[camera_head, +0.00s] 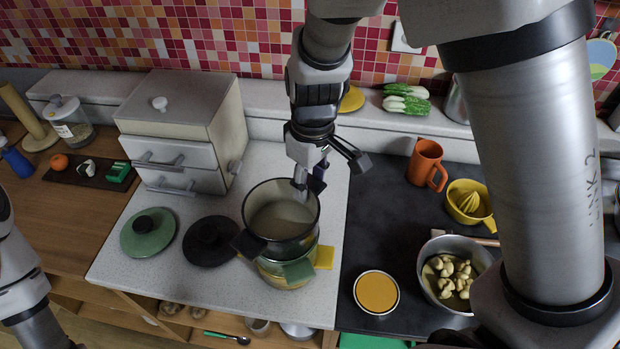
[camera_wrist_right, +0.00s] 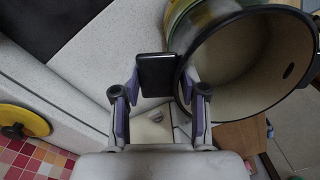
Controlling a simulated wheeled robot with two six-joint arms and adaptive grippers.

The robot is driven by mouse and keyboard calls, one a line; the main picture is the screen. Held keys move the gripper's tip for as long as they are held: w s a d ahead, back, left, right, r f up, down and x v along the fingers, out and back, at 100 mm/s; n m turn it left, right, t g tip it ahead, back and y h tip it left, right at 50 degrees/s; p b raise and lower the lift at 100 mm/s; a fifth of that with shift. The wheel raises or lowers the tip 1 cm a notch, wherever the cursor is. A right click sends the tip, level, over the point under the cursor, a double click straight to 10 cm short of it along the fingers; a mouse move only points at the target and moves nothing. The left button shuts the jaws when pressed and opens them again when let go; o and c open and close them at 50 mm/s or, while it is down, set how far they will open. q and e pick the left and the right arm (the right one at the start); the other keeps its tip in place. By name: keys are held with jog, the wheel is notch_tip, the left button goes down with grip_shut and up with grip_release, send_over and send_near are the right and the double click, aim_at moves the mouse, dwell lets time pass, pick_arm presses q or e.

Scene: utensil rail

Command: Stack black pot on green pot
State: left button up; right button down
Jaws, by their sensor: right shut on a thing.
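The black pot (camera_head: 282,218), with a pale inside, is at the top of a stack on the light counter. Its far handle (camera_wrist_right: 157,73) is between the fingers of my right gripper (camera_head: 312,178), which is shut on it; this also shows in the right wrist view (camera_wrist_right: 160,98). The green pot (camera_head: 298,271), with a green handle toward the front, is directly under the black pot and mostly hidden by it. I cannot tell whether the black pot is fully seated. My left gripper is out of view; only part of the left arm shows at the left edge.
A yellow handle (camera_head: 325,257) sticks out of the stack. A green lid (camera_head: 148,232) and a black lid (camera_head: 209,241) lie to its left. A small drawer cabinet (camera_head: 180,130) stands behind them.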

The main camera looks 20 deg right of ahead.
jog(key=shift+f, duration=0.2)
jog(key=c, duration=0.5)
grip_release()
jog(key=shift+c, duration=0.2)
notch_tip(320, 180, up, 12)
jog(key=shift+d, duration=0.2)
jog(key=shift+w, duration=0.1)
